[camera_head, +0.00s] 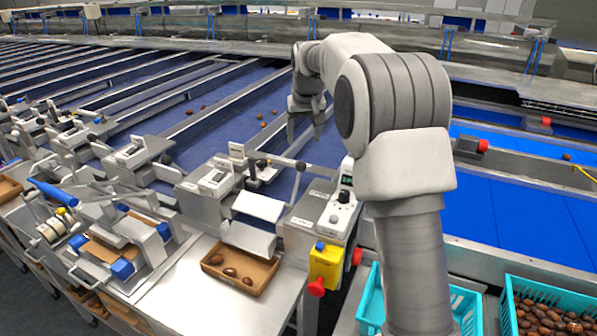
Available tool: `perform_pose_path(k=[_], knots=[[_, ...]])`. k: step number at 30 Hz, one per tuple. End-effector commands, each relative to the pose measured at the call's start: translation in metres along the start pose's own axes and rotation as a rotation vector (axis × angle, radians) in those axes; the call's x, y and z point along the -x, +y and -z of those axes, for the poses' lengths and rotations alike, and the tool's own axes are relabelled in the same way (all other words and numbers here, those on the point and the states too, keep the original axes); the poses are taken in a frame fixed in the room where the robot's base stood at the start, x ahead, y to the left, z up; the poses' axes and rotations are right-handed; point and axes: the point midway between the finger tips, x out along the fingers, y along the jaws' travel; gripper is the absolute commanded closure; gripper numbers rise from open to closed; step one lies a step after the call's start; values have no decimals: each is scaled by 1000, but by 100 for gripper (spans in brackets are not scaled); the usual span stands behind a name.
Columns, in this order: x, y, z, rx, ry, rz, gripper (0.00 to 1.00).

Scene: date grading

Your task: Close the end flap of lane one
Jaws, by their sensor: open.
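The nearest blue sorting lane (275,135) runs back from the work table, with several dates lying on it. I take it for lane one, but its label is too small to read. At its front end are a pale upper plate (258,206) and a sloping lower plate (248,238); I cannot tell which is the end flap or how far it is open. A lever bar with a dark knob (300,166) crosses the lane end. My gripper (305,137) is open and empty, pointing down above the lane, behind the lever bar and apart from it.
A cardboard tray (214,272) with 3 dates sits below the plates. A control box (338,212) and a yellow box with red buttons (325,265) stand right of the lane end. A teal crate (507,300) holds many dates. A sealing machine (118,240) stands left.

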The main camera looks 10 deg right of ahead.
Motion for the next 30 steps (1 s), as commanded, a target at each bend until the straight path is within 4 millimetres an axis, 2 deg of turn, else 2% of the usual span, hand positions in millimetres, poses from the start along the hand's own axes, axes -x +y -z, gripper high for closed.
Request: perform_pose_path(k=[8,21,30], knots=[[-25,0,4,1,-5,-1,29],[-116,0,4,1,-5,0,29],[-165,0,4,1,-3,0,29]])
